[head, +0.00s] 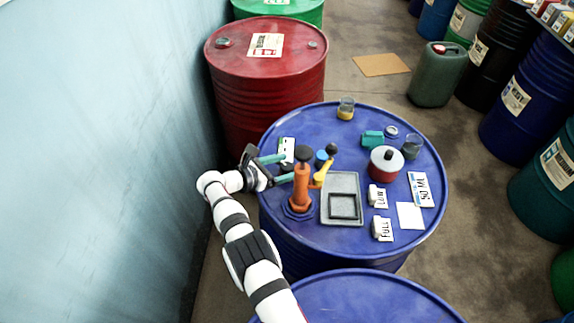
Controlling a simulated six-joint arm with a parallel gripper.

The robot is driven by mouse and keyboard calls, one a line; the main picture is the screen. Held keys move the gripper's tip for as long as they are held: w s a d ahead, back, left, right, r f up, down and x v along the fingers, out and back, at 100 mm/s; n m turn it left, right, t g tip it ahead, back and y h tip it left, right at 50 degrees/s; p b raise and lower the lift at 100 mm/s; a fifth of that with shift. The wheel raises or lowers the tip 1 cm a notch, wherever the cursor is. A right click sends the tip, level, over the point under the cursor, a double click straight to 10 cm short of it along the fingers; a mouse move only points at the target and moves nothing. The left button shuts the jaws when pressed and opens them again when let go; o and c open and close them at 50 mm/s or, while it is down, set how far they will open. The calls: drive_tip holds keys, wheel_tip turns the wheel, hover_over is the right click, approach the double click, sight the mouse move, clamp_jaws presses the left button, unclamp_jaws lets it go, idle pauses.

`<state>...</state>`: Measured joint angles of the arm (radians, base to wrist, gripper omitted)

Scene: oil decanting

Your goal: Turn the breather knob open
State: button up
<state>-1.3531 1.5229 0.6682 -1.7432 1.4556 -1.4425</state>
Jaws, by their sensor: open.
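An orange hand pump (300,188) stands upright on the blue drum top, with a black knob (303,153) at its head. A yellow arm (322,173) with a black ball (332,149) is at its right. A small blue knob-like cap (320,160) sits just behind the pump, partly hidden. I cannot tell for sure which of these is the breather knob. My gripper (289,167) reaches in from the left with its two teal fingers apart, pointing at the pump. The pump hides part of the space at the fingertips, so contact is unclear.
The drum top (285,240) also holds a grey tray (331,215), a red pot (383,165), glass beakers, a teal block (372,138) and cards marked LOW, FULL and 50 ML. A red drum (265,80) stands behind. A wall (100,140) is close on the left.

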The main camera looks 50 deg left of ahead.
drive_tip(key=d+v, duration=0.1)
drive_tip(key=v, duration=1.4)
drive_tip(key=shift+s+a, duration=0.2)
drive_tip(key=shift+a, duration=0.25)
drive_tip(key=shift+r, duration=0.1)
drive_tip(key=w+d+n+y, duration=0.1)
drive_tip(key=d+n+y, duration=0.4)
drive_tip(key=d, duration=0.1)
drive_tip(key=shift+g, duration=0.3)
drive_tip(key=x, duration=1.5)
drive_tip(key=shift+a+f, duration=0.3)
drive_tip(key=shift+a, duration=0.15)
